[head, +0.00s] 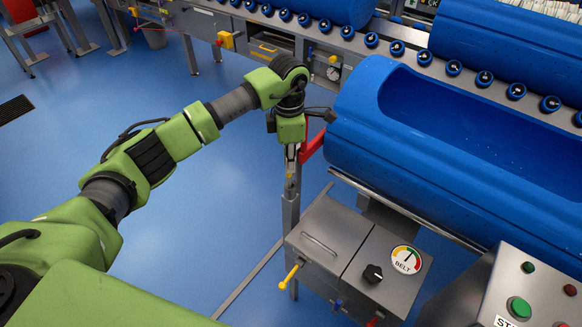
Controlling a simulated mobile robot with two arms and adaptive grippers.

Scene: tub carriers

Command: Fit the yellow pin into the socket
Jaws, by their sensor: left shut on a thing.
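My left gripper (291,162) points down at the left end of the conveyor, shut on a small yellow piece, which looks like the yellow pin (289,176). Only a little of the pin shows below the fingers. A grey upright post (290,212) stands below the pin in the picture. I cannot make out the socket's opening or tell whether the pin touches the post. My right gripper is not in view.
A red bracket (313,146) is close to the right of my left gripper. A large blue tub (430,150) lies on the conveyor. A grey belt control box (360,255) with a yellow handle (291,276) stands in front. Blue floor is open at left.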

